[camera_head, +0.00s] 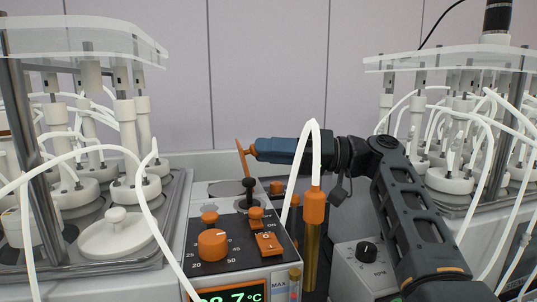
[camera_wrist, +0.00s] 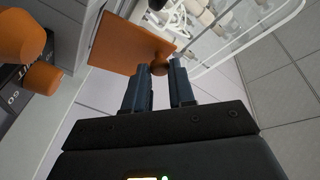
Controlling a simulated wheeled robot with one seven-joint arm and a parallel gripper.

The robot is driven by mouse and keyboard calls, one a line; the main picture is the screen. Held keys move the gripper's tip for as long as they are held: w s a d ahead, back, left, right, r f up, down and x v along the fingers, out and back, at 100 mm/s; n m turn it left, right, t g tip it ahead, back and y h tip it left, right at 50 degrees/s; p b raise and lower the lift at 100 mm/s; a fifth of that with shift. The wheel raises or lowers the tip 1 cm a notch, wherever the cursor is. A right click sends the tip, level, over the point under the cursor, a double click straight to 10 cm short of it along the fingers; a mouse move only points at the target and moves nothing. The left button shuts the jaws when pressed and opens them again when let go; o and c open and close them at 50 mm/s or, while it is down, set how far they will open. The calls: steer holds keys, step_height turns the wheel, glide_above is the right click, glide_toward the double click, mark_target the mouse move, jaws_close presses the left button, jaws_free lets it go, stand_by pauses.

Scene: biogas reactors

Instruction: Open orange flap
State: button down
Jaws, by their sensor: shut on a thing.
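The orange flap (camera_head: 243,162) shows nearly edge-on in the head view, standing steeply up behind the control panel. In the wrist view the flap (camera_wrist: 128,45) is a flat orange plate reaching up and left from the fingertips. A small round orange-brown knob (camera_wrist: 159,68) is at its near corner. My gripper (camera_head: 256,150) comes in from the right and meets the flap's upper part. In the wrist view my gripper (camera_wrist: 160,76) has its two blue fingers on either side of the knob, shut on it.
The control panel (camera_head: 228,245) with orange knobs stands in front. An orange-capped amber tube (camera_head: 313,225) with a white hose (camera_head: 300,150) rises close to my arm. Reactor stands with hoses (camera_head: 100,225) (camera_head: 470,180) flank both sides. A wall closes the back.

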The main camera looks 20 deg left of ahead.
stand_by(0.3)
steer(key=c, duration=0.9)
jaws_free()
steer(key=shift+c, duration=0.2)
